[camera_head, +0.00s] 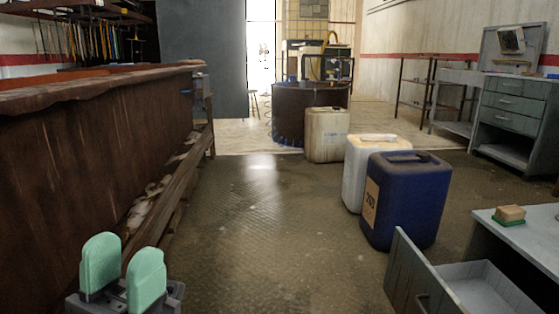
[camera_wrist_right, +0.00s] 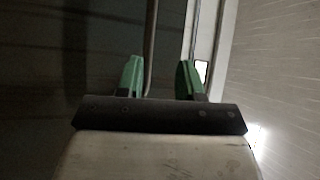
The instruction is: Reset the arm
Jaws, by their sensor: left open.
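My left gripper (camera_head: 124,276) is at the bottom left of the head view, in front of the dark wooden counter. Its two green fingers point up and stand apart, with nothing between them. My right gripper (camera_wrist_right: 160,75) shows in the right wrist view only. Its two green fingers are apart and I see nothing held between them. Thin grey rods or rails (camera_wrist_right: 152,45) run behind the fingers. Whether they are near the fingers I cannot tell.
A long dark wooden counter (camera_head: 80,170) lines the left. A blue canister (camera_head: 410,200), a white canister (camera_head: 356,178) and a beige canister (camera_head: 326,135) stand on the floor. A grey desk with an open drawer (camera_head: 490,290) is at lower right. The middle floor (camera_head: 260,220) is clear.

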